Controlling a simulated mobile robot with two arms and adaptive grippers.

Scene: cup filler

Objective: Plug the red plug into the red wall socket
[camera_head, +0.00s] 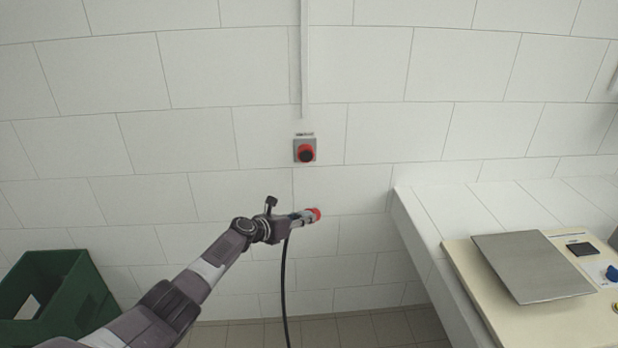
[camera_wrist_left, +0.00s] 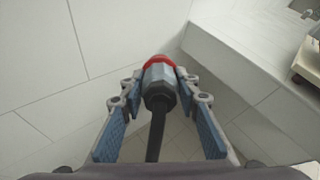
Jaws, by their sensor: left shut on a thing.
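The red wall socket (camera_head: 305,152) sits on a grey box on the white tiled wall, a little left of the middle in the head view. My left gripper (camera_head: 300,218) is below it and shut on the red plug (camera_head: 314,214). In the left wrist view the plug (camera_wrist_left: 158,76) shows a grey body and a red front end, with the blue-padded fingers (camera_wrist_left: 160,100) on both sides of it. A black cable hangs down from the plug. The plug is apart from the socket. The right gripper is not in view.
A white tiled ledge (camera_head: 420,235) juts out at the right and carries a cream board (camera_head: 480,280) with a grey metal plate (camera_head: 530,266). A green crate (camera_head: 85,290) stands at the lower left. The wall between plug and socket is clear.

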